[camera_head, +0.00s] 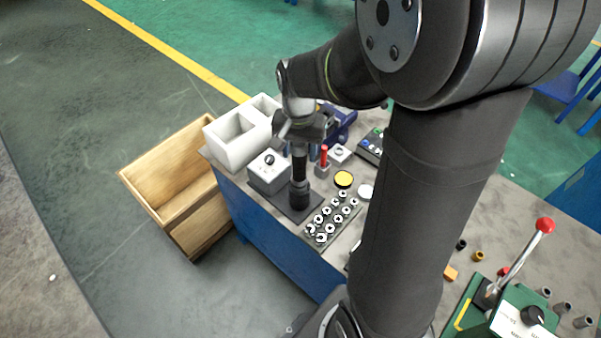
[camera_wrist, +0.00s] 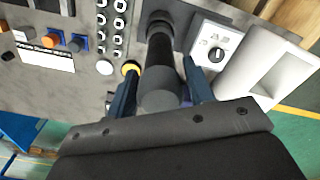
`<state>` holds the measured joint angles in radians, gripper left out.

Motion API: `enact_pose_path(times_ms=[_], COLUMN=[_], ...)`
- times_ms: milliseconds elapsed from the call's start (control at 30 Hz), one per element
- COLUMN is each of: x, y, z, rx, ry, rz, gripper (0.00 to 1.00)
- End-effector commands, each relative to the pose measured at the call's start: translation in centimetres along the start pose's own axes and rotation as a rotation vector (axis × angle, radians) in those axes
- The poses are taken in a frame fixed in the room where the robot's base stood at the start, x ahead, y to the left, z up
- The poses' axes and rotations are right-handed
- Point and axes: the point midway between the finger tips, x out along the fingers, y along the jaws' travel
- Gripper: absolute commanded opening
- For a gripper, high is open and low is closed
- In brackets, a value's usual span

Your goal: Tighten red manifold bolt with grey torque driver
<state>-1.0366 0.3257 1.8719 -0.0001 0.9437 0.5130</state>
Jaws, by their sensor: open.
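The grey and black torque driver (camera_head: 299,178) stands upright on a dark base plate (camera_head: 287,207) near the workbench's left edge. In the wrist view the driver (camera_wrist: 158,62) is seen from above, between my two blue fingers. My gripper (camera_head: 300,133) points down at the driver's top and is open, with the fingers on either side of its upper end. I cannot tell whether they touch it. A small red upright piece (camera_head: 323,155) stands just behind the driver. I cannot tell if it is the red manifold bolt.
A plate of several white ring fittings (camera_head: 330,216) lies right of the driver. A grey box with a black knob (camera_head: 268,168) and a white divided bin (camera_head: 235,151) stand left. A wooden crate (camera_head: 200,220) is beside the bench. A red-knobbed lever (camera_head: 544,225) rises at right.

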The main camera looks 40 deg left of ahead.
Motion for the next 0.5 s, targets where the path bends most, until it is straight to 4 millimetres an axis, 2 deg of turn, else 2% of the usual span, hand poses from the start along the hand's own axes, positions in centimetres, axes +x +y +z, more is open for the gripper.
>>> enact_pose_path(times_ms=[200, 267, 433, 467, 500], x=[0.03, 0.02, 0.01, 0.01, -0.07], y=[0.0, 0.0, 0.0, -0.01, -0.04], z=[-0.01, 0.0, -0.01, -0.01, -0.06], rx=[0.0, 0.0, 0.0, 0.0, 0.0], ry=[0.0, 0.0, 0.0, 0.0, 0.002], rz=[0.0, 0.0, 0.0, 0.0, -0.001], gripper=[0.48, 0.38, 0.05, 0.0, 0.0])
